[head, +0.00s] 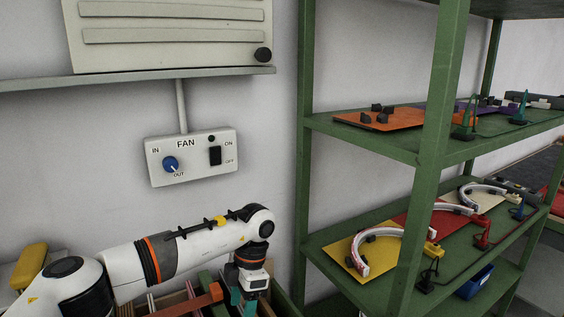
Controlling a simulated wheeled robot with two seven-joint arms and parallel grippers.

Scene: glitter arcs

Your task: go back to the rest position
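My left arm (185,255) comes in from the left, low in the head view, and bends down at its wrist. My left gripper (243,302) points down at the bottom edge, over a wooden bin of mixed parts. Teal pieces show below the wrist, but the frame edge cuts them off, so I cannot tell whether the fingers are open or hold anything. My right gripper is not in view.
A fan switch box (193,157) is on the wall under a shelf (140,77). A green rack (432,150) stands right, holding an orange board (380,119), a yellow board (345,247) with an arc, and cables. A blue bin (475,283) sits low. The wooden bin (283,302) lies below my wrist.

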